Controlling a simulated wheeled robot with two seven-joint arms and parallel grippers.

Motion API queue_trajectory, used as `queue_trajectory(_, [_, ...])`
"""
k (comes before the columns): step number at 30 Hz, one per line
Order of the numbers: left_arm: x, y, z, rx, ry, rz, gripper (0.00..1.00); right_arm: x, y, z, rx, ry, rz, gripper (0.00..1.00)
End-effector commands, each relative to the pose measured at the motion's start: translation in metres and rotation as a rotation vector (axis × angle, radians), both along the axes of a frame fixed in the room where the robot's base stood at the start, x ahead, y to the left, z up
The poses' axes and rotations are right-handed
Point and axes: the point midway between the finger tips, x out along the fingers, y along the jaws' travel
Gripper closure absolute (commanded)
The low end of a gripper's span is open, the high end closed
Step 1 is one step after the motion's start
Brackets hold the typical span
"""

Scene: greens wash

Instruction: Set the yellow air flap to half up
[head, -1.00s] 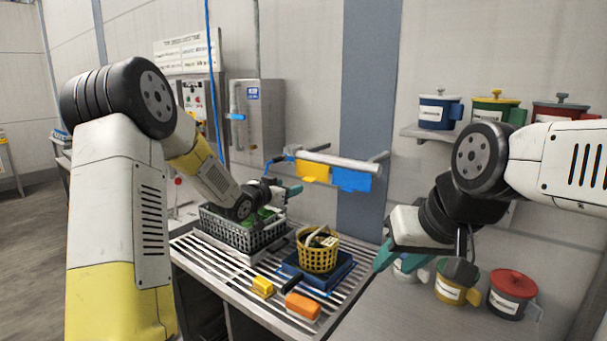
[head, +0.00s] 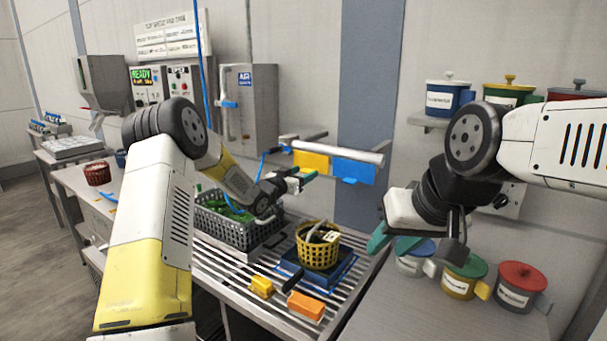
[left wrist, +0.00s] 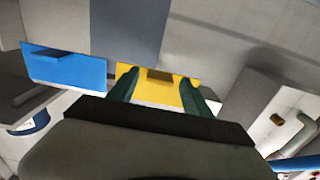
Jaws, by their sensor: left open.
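My left gripper (head: 303,178) is just below and in front of the yellow flap's left part. In the left wrist view, the yellow flap (left wrist: 158,95) shows between and beyond the two green fingers of my open left gripper (left wrist: 159,86). A brown tab (left wrist: 160,75) is on it. Contact cannot be told. My right gripper (head: 384,243) is low at the right, over the counter; its jaw opening is unclear.
Below are a black crate of greens (head: 235,228), a yellow basket (head: 316,255) on a blue tray, and yellow and orange blocks on the slatted table (head: 240,268). Lidded pots (head: 518,285) stand at the right.

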Motion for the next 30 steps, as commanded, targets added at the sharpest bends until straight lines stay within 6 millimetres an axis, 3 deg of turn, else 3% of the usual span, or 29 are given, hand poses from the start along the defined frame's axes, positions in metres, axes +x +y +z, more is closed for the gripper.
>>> queue_trajectory(10, [0.0041, -0.0027, 0.0, -0.001, 0.001, 0.0, 0.44, 0.0, 0.0, 0.0, 0.0, 0.0, 0.0, 0.64])
queue_trajectory(18, [0.004, -0.0025, 0.0001, 0.0, 0.0, 0.001, 0.97, 0.0, 0.0, 0.0, 0.0, 0.0, 0.0, 0.64])
queue_trajectory(19, [0.004, -0.0025, 0.0, 0.0, 0.0, 0.001, 1.0, 0.0, 0.0, 0.0, 0.0, 0.0, 0.0, 0.64])
queue_trajectory(30, [0.0039, -0.0025, 0.0001, 0.0, 0.0, 0.001, 1.0, 0.0, 0.0, 0.0, 0.0, 0.0, 0.0, 0.64])
